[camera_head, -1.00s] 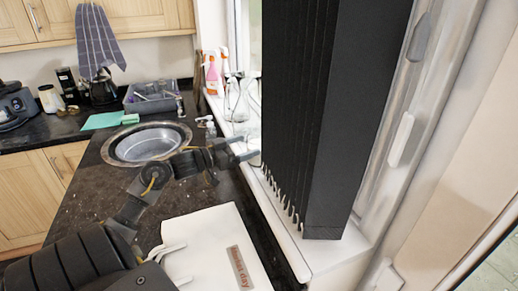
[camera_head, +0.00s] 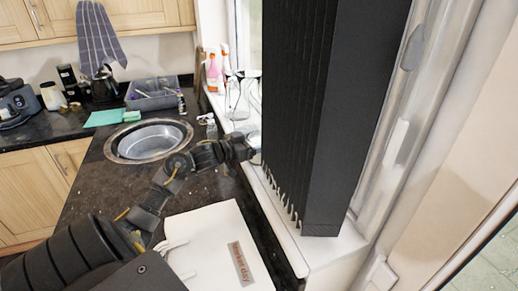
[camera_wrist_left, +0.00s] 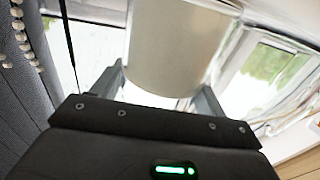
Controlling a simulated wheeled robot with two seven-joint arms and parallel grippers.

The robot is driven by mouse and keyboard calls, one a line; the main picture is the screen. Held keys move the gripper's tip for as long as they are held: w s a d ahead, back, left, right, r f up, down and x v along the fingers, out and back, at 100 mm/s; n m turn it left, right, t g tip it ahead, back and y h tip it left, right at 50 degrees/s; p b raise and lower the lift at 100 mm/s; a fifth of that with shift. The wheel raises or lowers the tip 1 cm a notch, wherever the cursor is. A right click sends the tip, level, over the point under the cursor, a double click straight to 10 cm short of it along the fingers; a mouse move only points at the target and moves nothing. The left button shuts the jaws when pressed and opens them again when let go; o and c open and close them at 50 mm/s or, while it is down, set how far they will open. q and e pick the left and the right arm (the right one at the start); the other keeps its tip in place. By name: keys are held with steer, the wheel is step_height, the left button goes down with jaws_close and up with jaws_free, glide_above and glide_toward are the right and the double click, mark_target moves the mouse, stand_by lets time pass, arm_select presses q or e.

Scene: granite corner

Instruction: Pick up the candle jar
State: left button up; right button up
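A plain cream cylinder, likely the candle jar (camera_wrist_left: 175,45), fills the upper middle of the left wrist view, its rounded end toward the gripper. My left gripper (camera_wrist_left: 160,85) has its fingers spread, one on each side of the cylinder. The fingers look very close to its sides; whether they touch is unclear. In the head view, my left gripper (camera_head: 250,147) is at the window sill beside the dark blind. I cannot make out the jar clearly there; the gripper and blind cover that spot. My right gripper is not in view.
The dark vertical blind (camera_head: 335,110) hangs just right of the gripper. Spray bottles (camera_head: 212,70) stand further back by the window.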

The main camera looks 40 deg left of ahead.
arm_select(q)
steer(key=c, duration=0.5)
steer(key=shift+r, duration=0.15)
steer(key=shift+r+b, duration=0.4)
steer(key=shift+r, duration=0.2)
steer(key=s+a+r+b, duration=0.2)
steer(key=s+r+b, duration=0.1)
steer(key=s+r, duration=0.8)
steer(key=s, duration=0.3)
steer(key=shift+r, duration=0.3)
steer(key=shift+w+d, duration=0.1)
